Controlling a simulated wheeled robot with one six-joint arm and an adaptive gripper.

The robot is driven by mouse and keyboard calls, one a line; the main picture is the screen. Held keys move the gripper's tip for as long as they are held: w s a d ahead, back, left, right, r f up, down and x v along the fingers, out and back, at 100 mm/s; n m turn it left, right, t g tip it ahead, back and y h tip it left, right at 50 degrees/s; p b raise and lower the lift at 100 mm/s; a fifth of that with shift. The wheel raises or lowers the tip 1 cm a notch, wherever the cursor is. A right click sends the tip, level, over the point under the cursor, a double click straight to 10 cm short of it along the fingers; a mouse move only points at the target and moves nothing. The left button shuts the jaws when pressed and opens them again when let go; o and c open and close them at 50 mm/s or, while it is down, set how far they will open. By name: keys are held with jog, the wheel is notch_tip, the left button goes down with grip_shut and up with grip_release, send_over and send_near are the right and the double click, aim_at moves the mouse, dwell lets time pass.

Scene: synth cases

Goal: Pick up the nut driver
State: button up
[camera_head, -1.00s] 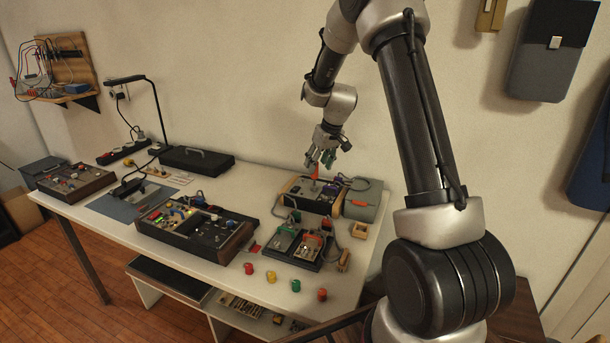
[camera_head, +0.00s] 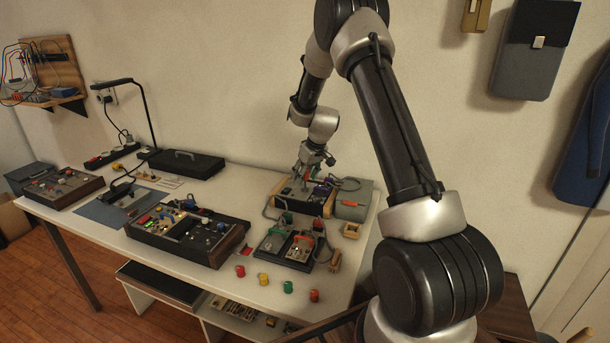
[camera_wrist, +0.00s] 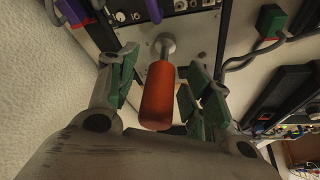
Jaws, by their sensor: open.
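The nut driver (camera_wrist: 157,95) has a thick orange-red handle and a short metal shaft that meets a round metal fitting on a grey panel. In the wrist view its handle lies between the two fingers of my gripper (camera_wrist: 163,65). The green-padded fingers are apart, with a gap on both sides of the handle. In the head view my gripper (camera_head: 311,170) is low over the instrument box (camera_head: 289,203) at the back right of the table. There the fingers largely hide the nut driver.
A grey case (camera_head: 354,193) stands right beside the box. Coloured caps (camera_head: 263,280) line the front edge. A larger control panel (camera_head: 190,233) stands to the left. The wall is close behind.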

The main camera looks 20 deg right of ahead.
jog(key=c, duration=1.1)
jog(key=shift+r, duration=0.1)
